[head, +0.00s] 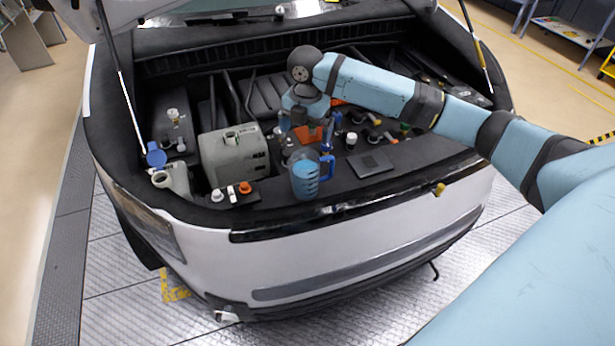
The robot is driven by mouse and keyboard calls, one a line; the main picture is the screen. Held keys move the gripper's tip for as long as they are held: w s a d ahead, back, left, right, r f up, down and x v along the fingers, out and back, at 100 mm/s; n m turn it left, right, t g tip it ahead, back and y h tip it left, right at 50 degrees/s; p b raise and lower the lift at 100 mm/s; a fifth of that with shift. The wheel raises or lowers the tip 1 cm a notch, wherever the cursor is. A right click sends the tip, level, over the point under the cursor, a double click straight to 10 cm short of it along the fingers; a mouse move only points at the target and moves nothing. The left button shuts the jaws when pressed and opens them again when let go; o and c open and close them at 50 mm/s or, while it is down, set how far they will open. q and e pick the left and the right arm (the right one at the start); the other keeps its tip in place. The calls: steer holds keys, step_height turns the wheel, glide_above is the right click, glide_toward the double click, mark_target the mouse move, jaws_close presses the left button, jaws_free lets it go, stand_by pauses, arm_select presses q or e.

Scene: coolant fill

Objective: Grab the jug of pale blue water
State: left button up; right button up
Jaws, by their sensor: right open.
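The jug of pale blue water (304,181) is clear with dark markings and a blue handle on its right side. It stands upright near the front edge of the open car bay, right of the grey-beige box. My right gripper (310,130) points down just behind and above the jug, with its fingers apart and an orange part showing between or behind them. It looks close to the jug's rim and handle; I cannot tell whether it touches. My left gripper is not in view.
A grey-beige box (235,155) stands left of the jug. A pale filler neck (172,180) with an open blue cap (156,155) is at the far left. Small white and orange caps (245,188) sit at the front edge. A dark flat pad (370,163) lies to the right. Raised-lid struts flank the bay.

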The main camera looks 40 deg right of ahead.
mark_target(306, 158)
steer(key=shift+d+f, duration=0.2)
step_height(306, 158, down, 8)
steer(key=shift+w+r+p, duration=0.1)
steer(key=shift+r+p, duration=0.05)
steer(key=shift+p, duration=0.2)
steer(key=shift+w+f+p, duration=0.1)
steer(key=shift+f+p, duration=0.4)
steer(key=shift+f, duration=2.2)
steer(key=c, duration=1)
steer(key=shift+r, duration=0.1)
steer(key=shift+c, duration=0.4)
